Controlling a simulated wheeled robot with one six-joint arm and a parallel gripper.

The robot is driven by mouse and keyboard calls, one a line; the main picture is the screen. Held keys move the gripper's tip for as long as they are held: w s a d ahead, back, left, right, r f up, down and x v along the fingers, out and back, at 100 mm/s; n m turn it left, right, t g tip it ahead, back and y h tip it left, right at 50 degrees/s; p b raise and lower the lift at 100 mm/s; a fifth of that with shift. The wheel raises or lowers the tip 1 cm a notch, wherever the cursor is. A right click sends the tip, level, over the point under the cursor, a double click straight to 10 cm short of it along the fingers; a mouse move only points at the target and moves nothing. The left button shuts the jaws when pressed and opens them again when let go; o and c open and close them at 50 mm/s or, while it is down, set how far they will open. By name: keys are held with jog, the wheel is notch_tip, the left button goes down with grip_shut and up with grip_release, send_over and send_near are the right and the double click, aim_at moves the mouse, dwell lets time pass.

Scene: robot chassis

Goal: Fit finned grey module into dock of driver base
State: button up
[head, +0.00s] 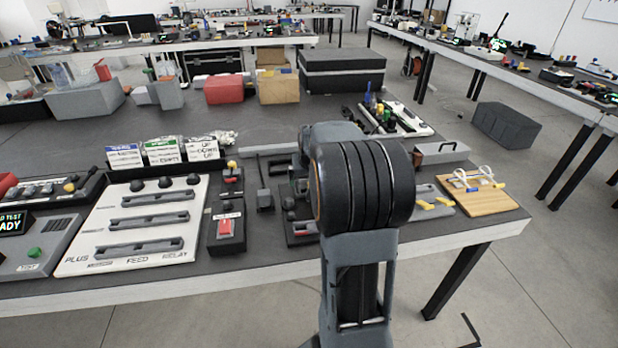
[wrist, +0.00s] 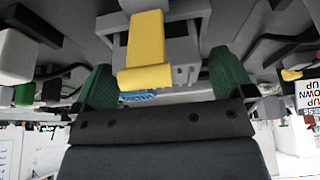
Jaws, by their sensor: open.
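In the wrist view my gripper (wrist: 163,72) is open, with its two green fingers spread apart. A grey block (wrist: 182,48) with a yellow part (wrist: 145,60) on its face shows between the fingers. Gaps show between the block and the fingers, so no grip is visible. I cannot tell for sure whether this block is the finned grey module. In the head view my arm hides the gripper and much of the work area.
Left of my arm stand a small black box with a red switch (head: 226,228) and a white panel with grey slots (head: 137,222). A wooden board (head: 485,200) and a grey case (head: 440,153) lie to the right. Bare dark tabletop shows farther back.

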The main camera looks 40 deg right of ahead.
jog(key=p+v, duration=0.1)
jog(key=v, duration=1)
jog(key=s+a+f+n+y, duration=0.1)
jog(key=s+a+f+n, duration=0.1)
jog(key=s+a, duration=0.4)
jog(key=s+a+f+n+g+y, duration=0.1)
jog(key=s+a+f+n, duration=0.2)
jog(key=a, duration=1.2)
jog(key=s+f, duration=0.2)
jog(key=s, duration=0.2)
jog(key=shift+s+f+p, duration=0.3)
jog(key=shift+s+f, duration=0.05)
